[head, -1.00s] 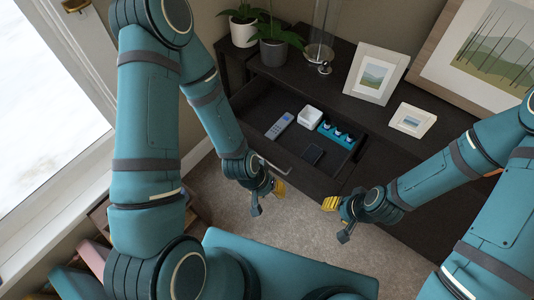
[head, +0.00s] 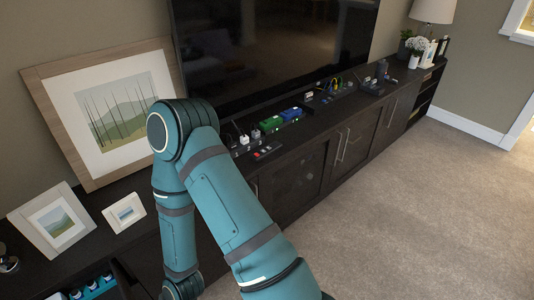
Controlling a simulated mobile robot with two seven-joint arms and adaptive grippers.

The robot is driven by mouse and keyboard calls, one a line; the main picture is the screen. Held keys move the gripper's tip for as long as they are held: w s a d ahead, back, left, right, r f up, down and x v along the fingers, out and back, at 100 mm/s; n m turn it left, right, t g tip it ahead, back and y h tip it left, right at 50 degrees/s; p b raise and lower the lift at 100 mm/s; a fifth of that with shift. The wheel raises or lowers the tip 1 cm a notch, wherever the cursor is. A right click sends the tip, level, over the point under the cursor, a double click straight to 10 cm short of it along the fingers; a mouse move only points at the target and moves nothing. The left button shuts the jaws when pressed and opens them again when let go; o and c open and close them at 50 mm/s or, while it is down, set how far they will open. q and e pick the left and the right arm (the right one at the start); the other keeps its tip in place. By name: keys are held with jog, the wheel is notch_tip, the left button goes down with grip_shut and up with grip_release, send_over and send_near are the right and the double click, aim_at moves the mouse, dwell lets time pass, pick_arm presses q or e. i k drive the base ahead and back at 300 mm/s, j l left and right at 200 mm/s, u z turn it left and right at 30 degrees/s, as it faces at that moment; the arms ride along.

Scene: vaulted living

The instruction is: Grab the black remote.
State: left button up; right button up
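I cannot make out a black remote for certain. Small dark items lie on the long dark console (head: 318,150) in front of the TV, too small to tell apart; one flat dark item with red spots (head: 267,151) lies near its front edge. The drawer's blue tray (head: 93,288) shows only in part at the bottom left. My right arm stands in the middle of the view, in front of the console; its gripper is outside the frame. My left gripper is also outside the frame.
A TV (head: 270,50) stands behind the console. Green and blue blocks (head: 280,120), a white-flowered plant (head: 416,50) and a lamp (head: 433,12) stand on it. Frames (head: 55,223) stand at left. The carpet (head: 430,210) at right is clear.

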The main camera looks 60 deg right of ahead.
aim_at(276, 146)
jog(key=z, duration=1.9)
jog(key=i+l+u, duration=0.1)
jog(key=i+l, duration=0.2)
jog(key=i+l+u, duration=0.1)
jog(key=i+l, duration=0.15)
jog(key=l, duration=0.15)
jog(key=i+l+u, duration=0.1)
jog(key=i+l, duration=0.2)
jog(key=i+l+u, duration=0.1)
jog(key=i+l, duration=0.15)
jog(key=l, duration=0.25)
